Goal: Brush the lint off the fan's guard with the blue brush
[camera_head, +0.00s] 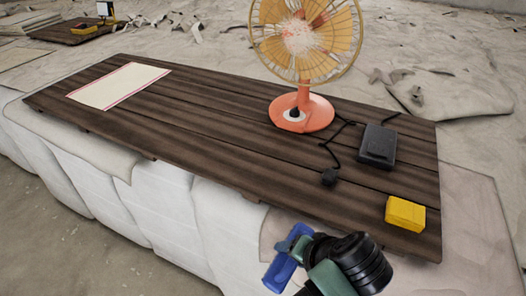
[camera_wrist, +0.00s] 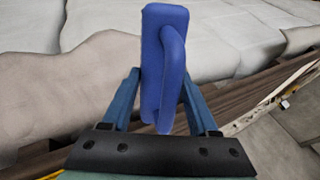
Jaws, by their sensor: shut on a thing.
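An orange fan with a round wire guard (camera_head: 340,68) stands upright on a plank table top. Pale reddish specks, which look like lint, show around the middle of the guard (camera_head: 300,38). My gripper (camera_head: 290,252) is low in the head view, in front of the table's near edge and well apart from the fan. It is shut on the blue brush (camera_head: 279,272). In the wrist view the blue brush (camera_wrist: 165,70) stands between the two fingers of my gripper (camera_wrist: 160,100). Its bristles cannot be made out.
The plank table (camera_head: 200,130) carries a dark box (camera_head: 378,145) with a black cable, a yellow block (camera_head: 405,213) at the near right and a cream sheet (camera_head: 118,85) at the far left. The middle of the planks is clear. White padded blocks (camera_head: 150,200) line the near side.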

